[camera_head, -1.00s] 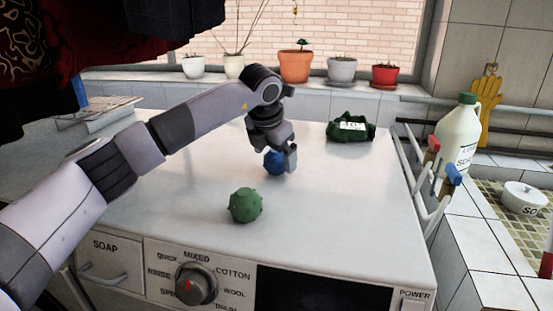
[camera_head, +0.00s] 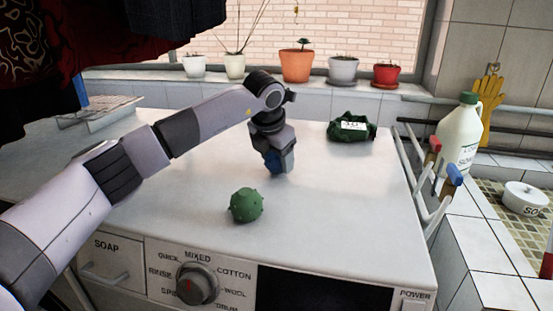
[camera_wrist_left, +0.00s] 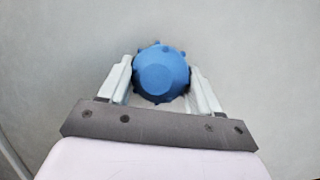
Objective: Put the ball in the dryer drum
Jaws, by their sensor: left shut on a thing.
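A blue knobbly ball (camera_wrist_left: 162,72) sits between the two fingers of my left gripper (camera_wrist_left: 160,82) in the left wrist view. In the head view my left gripper (camera_head: 275,166) is shut on the blue ball (camera_head: 273,162), mostly hidden by the fingers, at the middle of the white machine top (camera_head: 330,215). A green knobbly ball (camera_head: 246,205) lies nearer the front edge, apart from the gripper. The dryer drum is not in view. My right gripper is not in view.
A dark green packet (camera_head: 351,130) lies at the back right of the machine top. Potted plants (camera_head: 297,66) line the sill behind. A white soap jug (camera_head: 458,132) and a rack (camera_head: 432,185) stand to the right. Dark cloth hangs at upper left.

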